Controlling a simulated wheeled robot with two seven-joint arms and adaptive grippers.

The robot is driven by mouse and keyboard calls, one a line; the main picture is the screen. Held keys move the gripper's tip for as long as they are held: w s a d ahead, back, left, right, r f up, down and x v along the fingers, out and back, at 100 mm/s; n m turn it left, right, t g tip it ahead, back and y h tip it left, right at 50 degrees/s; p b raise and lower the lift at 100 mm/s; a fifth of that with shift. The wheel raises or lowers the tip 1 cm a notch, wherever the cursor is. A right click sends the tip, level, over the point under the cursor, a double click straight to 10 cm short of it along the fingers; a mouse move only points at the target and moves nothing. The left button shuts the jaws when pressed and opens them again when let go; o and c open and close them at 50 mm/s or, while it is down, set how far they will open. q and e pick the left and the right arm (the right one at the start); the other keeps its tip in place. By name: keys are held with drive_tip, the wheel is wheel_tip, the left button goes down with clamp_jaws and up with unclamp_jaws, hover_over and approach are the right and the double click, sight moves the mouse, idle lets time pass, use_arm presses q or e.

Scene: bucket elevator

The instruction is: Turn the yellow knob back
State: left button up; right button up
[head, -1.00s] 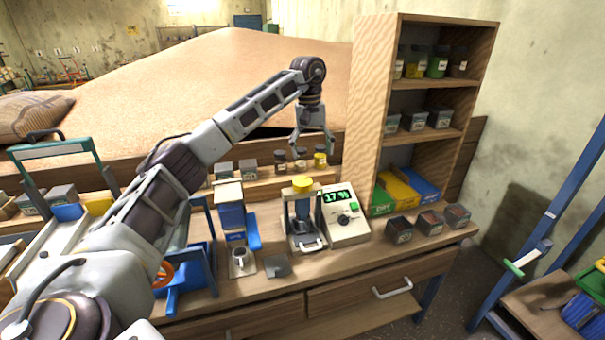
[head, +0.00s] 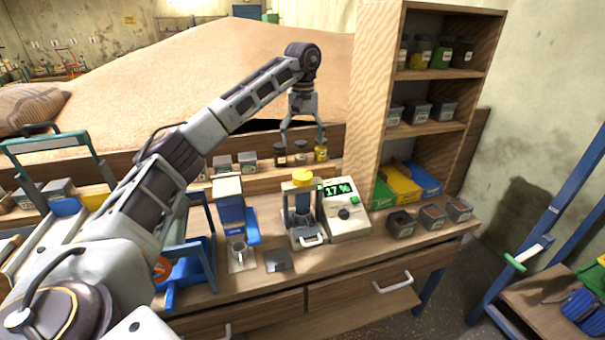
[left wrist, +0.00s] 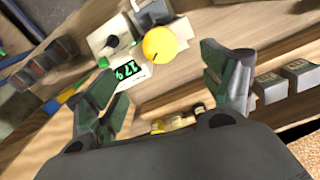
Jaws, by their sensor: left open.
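The yellow knob (head: 302,177) is a round cap on top of a grey press-like device (head: 304,215) on the bench. In the left wrist view the knob (left wrist: 160,45) shows from above, with a small dark mark near its edge. My left gripper (head: 303,148) is open and empty, fingers pointing down, above and behind the knob in the head view. In the left wrist view the knob lies between and beyond the open fingertips (left wrist: 160,75), apart from them. My right gripper is not in view.
A meter (head: 344,210) reading 17 % stands right of the device. Small jars (head: 300,153) line the ledge behind. A blue-and-white machine (head: 231,208) stands to the left, a wooden shelf (head: 375,90) to the right.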

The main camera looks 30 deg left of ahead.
sight(302, 175)
use_arm(q)
wheel_tip(302, 175, down, 11)
drive_tip(key=shift+r, duration=0.1)
drive_tip(key=shift+f, duration=0.9)
drive_tip(key=shift+c, duration=1)
drive_tip(key=c, duration=0.8)
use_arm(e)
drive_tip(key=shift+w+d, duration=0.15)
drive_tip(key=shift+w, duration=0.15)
